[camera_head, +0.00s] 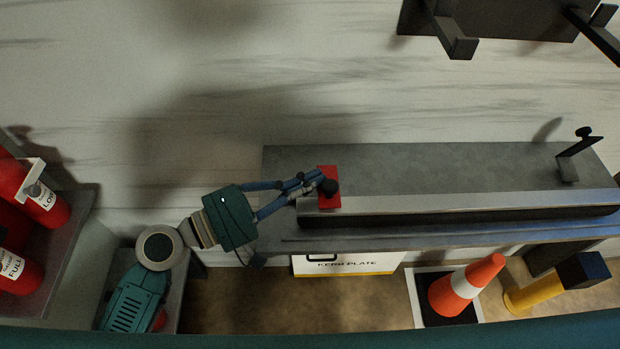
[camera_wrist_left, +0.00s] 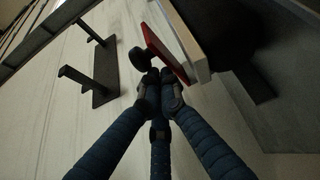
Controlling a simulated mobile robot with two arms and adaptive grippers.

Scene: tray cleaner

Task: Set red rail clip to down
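The red rail clip (camera_head: 329,202) is a flat red plate with a round black knob (camera_head: 330,187), at the left end of the pale rail (camera_head: 440,200). In the left wrist view the red plate (camera_wrist_left: 162,48) stands tilted, with the black knob (camera_wrist_left: 138,58) on its left side. My left gripper (camera_head: 313,181) reaches in from the left, its fingertips right beside the clip and knob. In the left wrist view its fingertips (camera_wrist_left: 160,77) are drawn together just below the knob. I see nothing held between them; contact with the clip is unclear. My right gripper is not in view.
The rail runs along a grey bench (camera_head: 430,160), with a black clamp (camera_head: 570,165) at its right. Below are a sign plate (camera_head: 345,263), an orange cone (camera_head: 465,285) and a yellow post (camera_head: 533,294).

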